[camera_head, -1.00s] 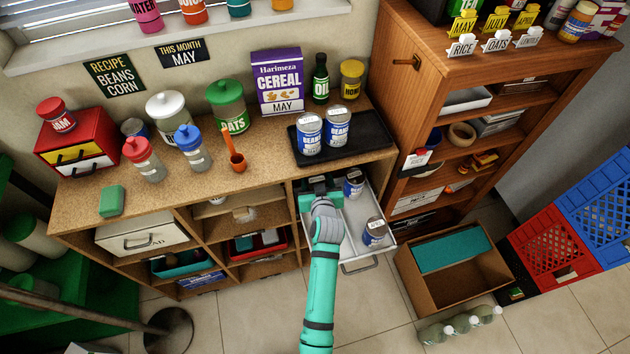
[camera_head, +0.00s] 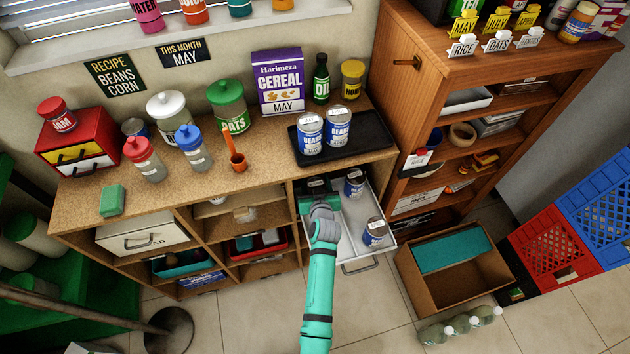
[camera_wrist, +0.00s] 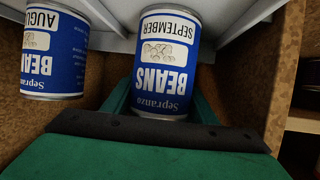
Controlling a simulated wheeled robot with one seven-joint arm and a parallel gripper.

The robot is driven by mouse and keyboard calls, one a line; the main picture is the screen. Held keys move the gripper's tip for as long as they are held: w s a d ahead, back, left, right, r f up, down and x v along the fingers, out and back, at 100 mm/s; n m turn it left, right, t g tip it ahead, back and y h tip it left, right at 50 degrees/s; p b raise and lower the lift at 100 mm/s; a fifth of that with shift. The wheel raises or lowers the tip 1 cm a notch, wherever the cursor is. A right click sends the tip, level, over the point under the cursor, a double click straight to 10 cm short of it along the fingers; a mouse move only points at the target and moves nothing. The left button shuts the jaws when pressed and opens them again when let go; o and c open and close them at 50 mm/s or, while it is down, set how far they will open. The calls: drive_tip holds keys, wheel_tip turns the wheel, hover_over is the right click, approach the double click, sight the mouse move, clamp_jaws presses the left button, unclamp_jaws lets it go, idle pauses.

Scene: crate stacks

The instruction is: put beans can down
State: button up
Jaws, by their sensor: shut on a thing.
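My gripper (camera_head: 318,200) is at the left part of the open white drawer (camera_head: 352,218), its green fingers low inside it. In the wrist view, my gripper (camera_wrist: 160,118) has a finger on each side of a blue beans can labelled September (camera_wrist: 165,65), which appears upside down in that picture. The head view mostly hides this can; I cannot tell whether it touches the drawer floor. A can labelled August (camera_wrist: 54,55) stands beside it, apart. In the head view, one can (camera_head: 354,183) stands at the drawer's back and another (camera_head: 375,232) nearer its front right.
Two more beans cans (camera_head: 310,132) (camera_head: 338,127) stand on a black tray (camera_head: 368,136) on the counter above the drawer. The counter edge overhangs close behind my gripper. An open cardboard box (camera_head: 440,292) sits on the floor to the right. The drawer's middle floor is free.

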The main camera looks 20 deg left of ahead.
drive_tip(key=o, duration=1.4)
drive_tip(key=shift+s+d+r, duration=0.1)
drive_tip(key=shift+s+r, duration=0.1)
drive_tip(key=s+d+r+m+h, duration=0.1)
drive_tip(key=s+d, duration=0.4)
drive_tip(key=s, duration=0.5)
drive_tip(key=s+d+r+m+t+h, duration=0.1)
drive_tip(key=s+d+r+h, duration=0.1)
drive_tip(key=s+d, duration=0.5)
drive_tip(key=s+d+r+m+h, duration=0.1)
drive_tip(key=s+d, duration=0.2)
drive_tip(key=s, duration=0.9)
drive_tip(key=s+d+r, duration=0.1)
drive_tip(key=s+r, duration=0.3)
drive_tip(key=s, duration=0.1)
drive_tip(key=s+d+r+m+t+h, duration=0.1)
drive_tip(key=s+r, duration=0.3)
drive_tip(key=s, duration=0.2)
drive_tip(key=s+d+r+m+t, duration=0.1)
drive_tip(key=s+d+r, duration=0.1)
drive_tip(key=s+r, duration=0.2)
drive_tip(key=shift+s+h, duration=0.4)
drive_tip(key=shift+s, duration=0.25)
